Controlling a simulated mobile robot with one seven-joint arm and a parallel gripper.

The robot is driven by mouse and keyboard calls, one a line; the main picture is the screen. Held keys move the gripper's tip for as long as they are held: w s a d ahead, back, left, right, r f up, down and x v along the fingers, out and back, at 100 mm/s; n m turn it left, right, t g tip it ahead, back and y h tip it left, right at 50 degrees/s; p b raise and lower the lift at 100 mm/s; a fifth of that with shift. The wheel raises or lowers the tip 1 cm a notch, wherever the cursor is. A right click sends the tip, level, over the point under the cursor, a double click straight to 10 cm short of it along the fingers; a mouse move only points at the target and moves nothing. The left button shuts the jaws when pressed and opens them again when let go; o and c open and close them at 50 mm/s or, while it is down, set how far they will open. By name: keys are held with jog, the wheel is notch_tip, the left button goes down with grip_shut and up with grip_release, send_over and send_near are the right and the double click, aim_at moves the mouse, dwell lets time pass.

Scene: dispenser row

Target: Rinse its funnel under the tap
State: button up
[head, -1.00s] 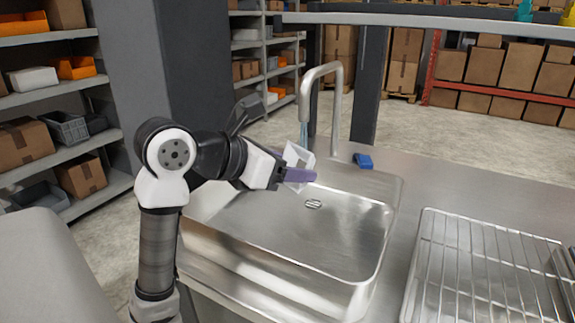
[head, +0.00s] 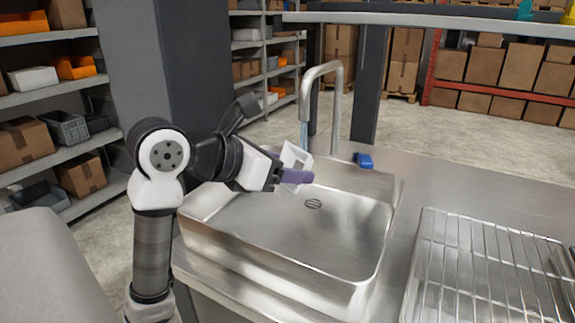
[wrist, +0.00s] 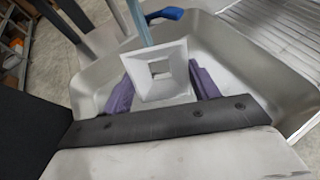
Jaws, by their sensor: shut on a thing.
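A white square funnel (head: 296,156) is held in my gripper (head: 292,178) above the sink basin. The wrist view shows the funnel (wrist: 158,72) between my gripper's purple fingers (wrist: 160,92), its square mouth and central hole facing the camera. The tap (head: 337,105) arches over the back of the basin. A pale blue stream of water (head: 304,135) comes down from its spout to the funnel. In the wrist view the stream (wrist: 138,22) meets the funnel's upper edge. The funnel looks tilted.
The steel sink basin (head: 350,240) is empty below, with a drain (head: 313,203) in its floor. A wire rack (head: 480,260) stands on the counter at right. A shelf edge (head: 440,23) crosses above the counter.

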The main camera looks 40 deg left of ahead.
jog(key=s+d+r, duration=0.1)
jog(key=s+d, duration=0.1)
jog(key=s, duration=0.6)
jog(key=shift+r+b, duration=0.15)
jog(key=shift+b, duration=0.2)
jog(key=shift+w, duration=0.1)
